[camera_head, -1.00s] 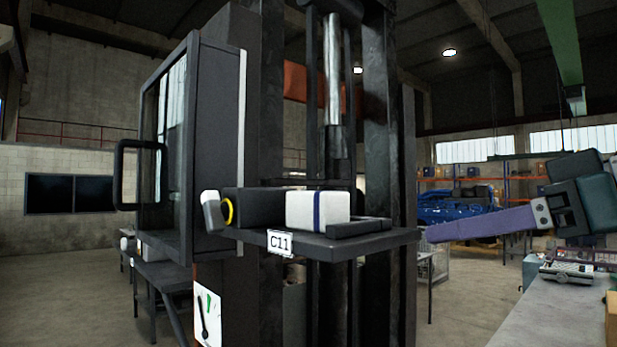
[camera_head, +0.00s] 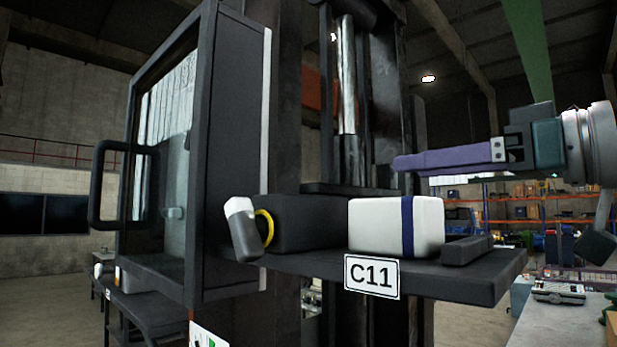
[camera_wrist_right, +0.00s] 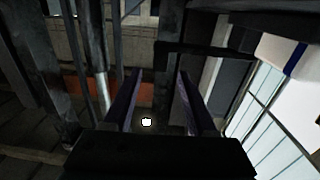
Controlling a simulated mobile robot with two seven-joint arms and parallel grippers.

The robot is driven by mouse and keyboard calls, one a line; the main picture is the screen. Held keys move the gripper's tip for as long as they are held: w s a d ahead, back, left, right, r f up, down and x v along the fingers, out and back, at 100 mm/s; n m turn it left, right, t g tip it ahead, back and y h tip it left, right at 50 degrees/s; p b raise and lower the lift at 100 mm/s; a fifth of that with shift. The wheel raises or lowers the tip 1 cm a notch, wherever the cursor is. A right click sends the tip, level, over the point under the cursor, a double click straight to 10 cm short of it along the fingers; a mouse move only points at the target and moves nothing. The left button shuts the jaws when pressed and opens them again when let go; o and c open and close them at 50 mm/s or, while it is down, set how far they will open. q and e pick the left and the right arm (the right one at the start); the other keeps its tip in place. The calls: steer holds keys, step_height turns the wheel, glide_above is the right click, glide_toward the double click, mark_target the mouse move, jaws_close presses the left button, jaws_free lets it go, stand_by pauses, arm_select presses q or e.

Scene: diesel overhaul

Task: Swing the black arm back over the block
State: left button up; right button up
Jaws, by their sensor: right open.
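The white block with a blue band (camera_head: 378,228) sits on the dark shelf labelled C11 (camera_head: 310,262) in the head view. A low black bar (camera_head: 467,249), perhaps the black arm, lies on the shelf just right of the block and not over it. A black housing (camera_head: 300,222) with a yellow ring and a pale-topped lever (camera_head: 241,222) is left of the block. My right gripper (camera_head: 402,163), with purple fingers, is open and empty above the block, apart from it. The gripper also shows in the right wrist view (camera_wrist_right: 159,85), its fingers spread. My left gripper is out of view.
A black-framed glass door with a handle (camera_head: 95,190) stands at the left. Dark upright columns and a shiny cylinder rod (camera_head: 347,80) rise behind the shelf. A grey bench (camera_head: 570,315) is at the lower right.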

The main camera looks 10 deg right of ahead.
mark_target(380, 171)
steer(key=p+x, duration=0.1)
steer(key=x, duration=0.7)
steer(key=shift+w+a, duration=0.2)
steer(key=shift+w, duration=0.1)
steer(key=shift+c, duration=0.4)
jaws_close()
stand_by(0.6)
